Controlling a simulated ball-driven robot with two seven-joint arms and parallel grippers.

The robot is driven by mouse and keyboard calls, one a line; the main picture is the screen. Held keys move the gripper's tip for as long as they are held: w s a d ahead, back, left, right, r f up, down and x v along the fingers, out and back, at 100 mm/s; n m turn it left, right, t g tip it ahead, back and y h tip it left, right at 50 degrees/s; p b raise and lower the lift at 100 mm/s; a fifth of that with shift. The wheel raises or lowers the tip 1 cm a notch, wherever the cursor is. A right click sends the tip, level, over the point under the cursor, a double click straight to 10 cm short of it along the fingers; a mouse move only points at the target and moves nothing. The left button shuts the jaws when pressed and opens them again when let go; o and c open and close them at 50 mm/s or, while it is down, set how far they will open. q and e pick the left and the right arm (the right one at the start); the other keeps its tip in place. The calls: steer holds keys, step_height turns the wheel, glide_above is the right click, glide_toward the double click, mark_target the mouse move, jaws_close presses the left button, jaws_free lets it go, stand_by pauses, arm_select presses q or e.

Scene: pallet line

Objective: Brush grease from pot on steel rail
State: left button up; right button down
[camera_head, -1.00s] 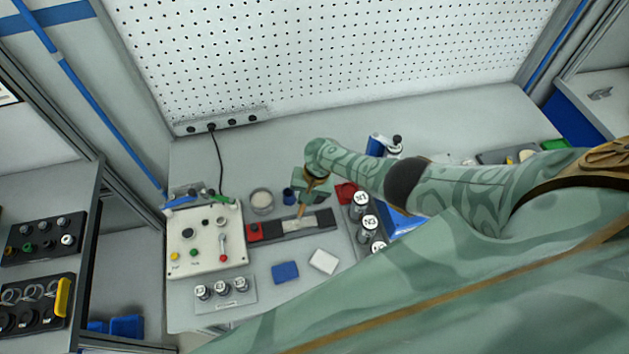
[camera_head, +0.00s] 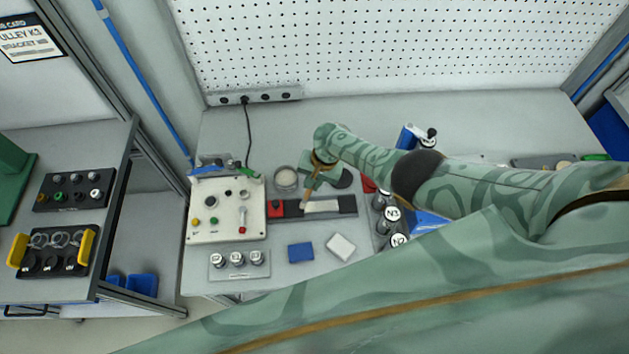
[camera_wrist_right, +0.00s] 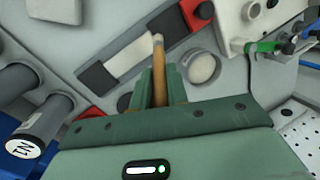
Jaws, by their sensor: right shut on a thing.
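The steel rail (camera_head: 324,206) is a pale strip set in a dark holder with a red block at its left end. It also shows in the wrist view (camera_wrist_right: 127,56). My right gripper (camera_head: 312,188) is shut on a brush with a wooden handle (camera_wrist_right: 158,80). The brush points down, its tip at the rail's end nearer the red block; I cannot tell whether it touches. A round dish with pale contents, apparently the grease pot (camera_head: 287,179), stands behind the holder, beside the gripper. It also shows in the wrist view (camera_wrist_right: 203,67). My left gripper is out of view.
A control box (camera_head: 227,210) stands left of the holder. A blue block (camera_head: 300,252) and a white block (camera_head: 341,247) lie in front. Labelled cylinders (camera_head: 392,214) stand close on the right, below my arm. A pegboard (camera_head: 400,45) closes off the back.

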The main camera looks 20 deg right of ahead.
step_height(320, 180, up, 5)
steer(key=p, duration=0.4)
steer(key=shift+f+p, duration=0.1)
steer(key=shift+p, duration=0.25)
steer(key=shift+r+p, duration=0.3)
steer(key=shift+r, duration=0.3)
steer(key=shift+r, duration=1.5)
